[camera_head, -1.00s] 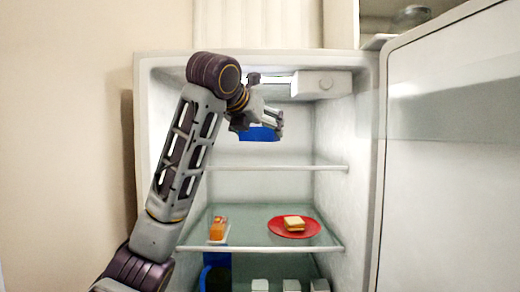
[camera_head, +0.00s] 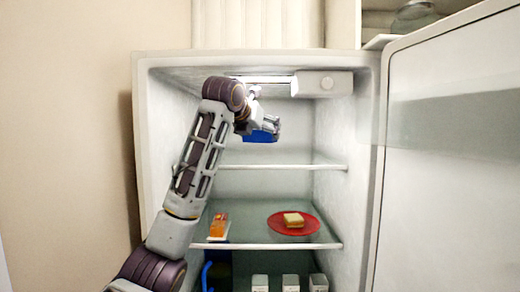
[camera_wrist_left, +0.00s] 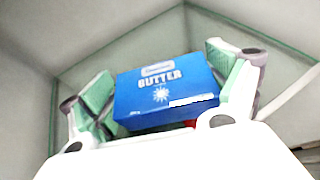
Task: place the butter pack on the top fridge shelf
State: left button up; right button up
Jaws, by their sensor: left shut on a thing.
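The butter pack (camera_wrist_left: 165,92) is a blue box lettered "BUTTER" between the two finger pads in the left wrist view. It also shows as a blue strip (camera_head: 259,137) in the head view, partly hidden by the fingers. My left gripper (camera_head: 264,127) is shut on it, inside the upper part of the open fridge. The top fridge shelf (camera_head: 285,167) is a pale-edged shelf, and the pack is held above its front edge, apart from it in the picture. My right gripper is not in view.
A white box (camera_head: 322,84) hangs from the fridge ceiling at right. The open door (camera_head: 450,170) stands at right. The top shelf looks clear.

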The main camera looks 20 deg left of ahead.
aim_at(260, 162)
pick_arm(q)
jog(key=shift+f, duration=1.15)
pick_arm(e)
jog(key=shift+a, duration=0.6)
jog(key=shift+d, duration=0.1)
pick_arm(q)
jog(key=shift+f, duration=1.2)
jog(key=shift+w+f+p, duration=0.1)
jog(key=shift+f+p, duration=0.2)
jog(key=shift+f, duration=0.2)
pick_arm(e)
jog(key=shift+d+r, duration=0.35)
pick_arm(q)
jog(key=shift+f, duration=0.2)
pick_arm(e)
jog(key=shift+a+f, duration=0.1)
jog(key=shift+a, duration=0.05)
